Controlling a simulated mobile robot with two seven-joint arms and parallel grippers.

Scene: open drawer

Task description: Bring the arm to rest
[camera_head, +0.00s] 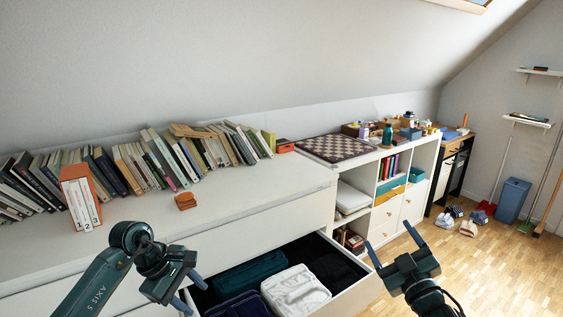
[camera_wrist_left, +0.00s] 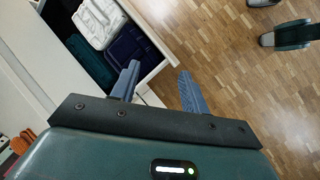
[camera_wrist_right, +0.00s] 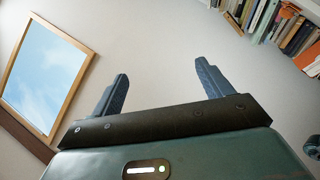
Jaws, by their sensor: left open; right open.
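My left gripper (camera_head: 190,290) is in front of the white dresser, at the left end of an open drawer (camera_head: 358,282). In the left wrist view its two blue fingers (camera_wrist_left: 155,88) are apart with nothing between them, over the drawer's edge and the wooden floor. My right gripper (camera_head: 393,249) is raised at the right end of the drawer, fingers apart and empty. In the right wrist view its fingers (camera_wrist_right: 160,85) point toward the sloped ceiling and a skylight. The drawer holds folded white cloth (camera_head: 295,290), teal cloth (camera_head: 250,272) and dark cloth.
The dresser top (camera_head: 250,195) carries a row of books (camera_head: 160,160), an orange-cased book set (camera_head: 80,197) and a small brown item (camera_head: 186,201). A shelf unit with a chessboard (camera_head: 336,148) stands to the right. The wooden floor (camera_head: 470,270) at the right is largely clear.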

